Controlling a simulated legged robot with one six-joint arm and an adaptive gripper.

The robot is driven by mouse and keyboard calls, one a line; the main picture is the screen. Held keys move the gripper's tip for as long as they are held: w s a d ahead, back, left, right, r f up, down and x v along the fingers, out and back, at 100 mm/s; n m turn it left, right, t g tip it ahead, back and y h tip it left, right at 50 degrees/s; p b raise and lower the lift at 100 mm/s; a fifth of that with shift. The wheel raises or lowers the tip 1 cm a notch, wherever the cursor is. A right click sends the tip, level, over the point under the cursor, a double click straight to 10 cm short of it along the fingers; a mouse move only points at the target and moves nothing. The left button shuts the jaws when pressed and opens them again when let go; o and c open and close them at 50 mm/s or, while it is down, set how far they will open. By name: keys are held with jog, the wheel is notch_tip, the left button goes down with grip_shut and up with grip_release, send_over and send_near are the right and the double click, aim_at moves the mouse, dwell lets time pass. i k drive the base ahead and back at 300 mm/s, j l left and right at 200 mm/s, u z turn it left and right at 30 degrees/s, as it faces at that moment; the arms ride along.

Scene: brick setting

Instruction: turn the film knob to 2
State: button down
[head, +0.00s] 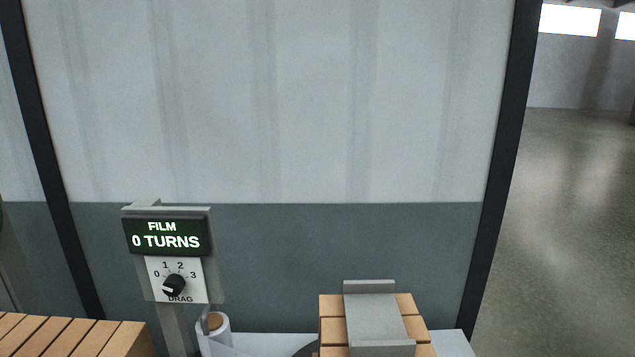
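The film knob (173,285) is a black dial on a white plate under a lit display (166,238) that reads "FILM 0 TURNS". The marks 0, 1, 2 and 3 run in an arc above the knob, and the word DRAG is printed below it. The knob's exact pointing is too small to tell surely; the display shows 0. The plate and display are mounted on a grey post at the lower left. My gripper is not in view.
A roll of pale film (221,338) with a brown core stands beside the post. Orange bricks (332,330) lie under a grey plate (375,322) at the lower middle. More bricks (75,337) are at the lower left. A wall panel stands behind; open floor (570,220) is at right.

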aim_at(173, 286)
jog(key=k+j+u, duration=0.1)
jog(key=u, duration=0.25)
jog(key=j+u, duration=0.45)
jog(key=u, duration=0.2)
jog(key=k, duration=0.05)
